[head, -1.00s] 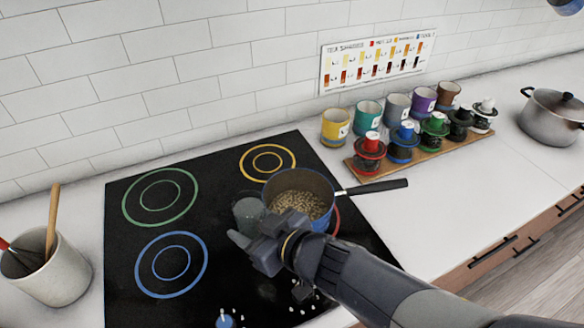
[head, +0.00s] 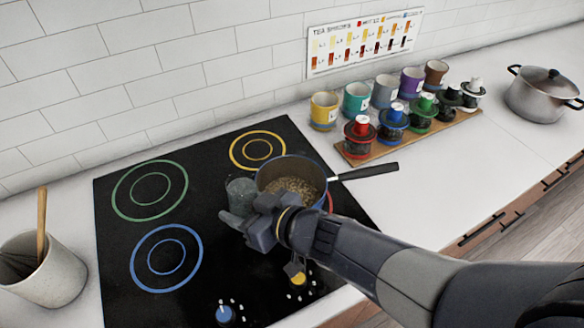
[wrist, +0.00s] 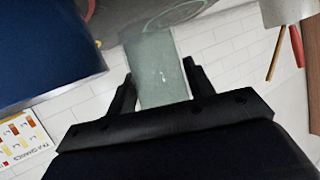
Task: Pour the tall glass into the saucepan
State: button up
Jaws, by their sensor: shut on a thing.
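My gripper (head: 237,215) is shut on the tall glass (head: 241,190), a clear grey-green tumbler. In the wrist view the glass (wrist: 158,68) sits between the two fingers. The saucepan (head: 268,181), dark blue with a dark handle pointing right, stands on the right part of the cooktop and holds a grainy brownish content. The glass is just left of the pan, close to its rim; I cannot tell whether they touch. In the wrist view the pan's blue side (wrist: 45,50) fills the upper left. My gripper partly hides the pan's front. I cannot make out the glass's contents.
The black cooktop (head: 220,262) has coloured rings and knobs at its front. A utensil crock (head: 50,275) stands at left. Several coloured mugs (head: 325,108) and a wooden rack (head: 355,155) of small brewers stand behind right. A lidded pot (head: 540,103) stands far right.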

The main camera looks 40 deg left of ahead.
aim_at(250, 190)
jog(key=shift+w+r, duration=0.15)
jog(key=r+m+p, duration=0.1)
jog(key=r+m+g+p, duration=0.1)
jog(key=p, duration=0.1)
jog(key=shift+w+y, duration=0.3)
jog(key=shift+w, duration=0.1)
jog(key=shift+w+m+g+p, duration=0.15)
jog(key=shift+m+g+p, duration=0.15)
jog(key=shift+w+r, duration=0.15)
jog(key=shift+m, duration=0.3)
jog(key=shift+w+f+m+g, duration=0.25)
jog(key=shift+w+m+g, duration=0.15)
jog(key=shift+m, duration=0.1)
jog(key=shift+y, duration=0.3)
jog(key=shift+s+r+m+g+y+p, duration=0.1)
jog(key=shift+r+m+g+y+p, duration=0.25)
jog(key=shift+r+m+g, duration=0.6)
dwell(0.7)
jog(key=shift+s+f+m+y+b, duration=0.15)
jog(key=shift+m+y+b, duration=0.3)
jog(key=shift+m, duration=0.7)
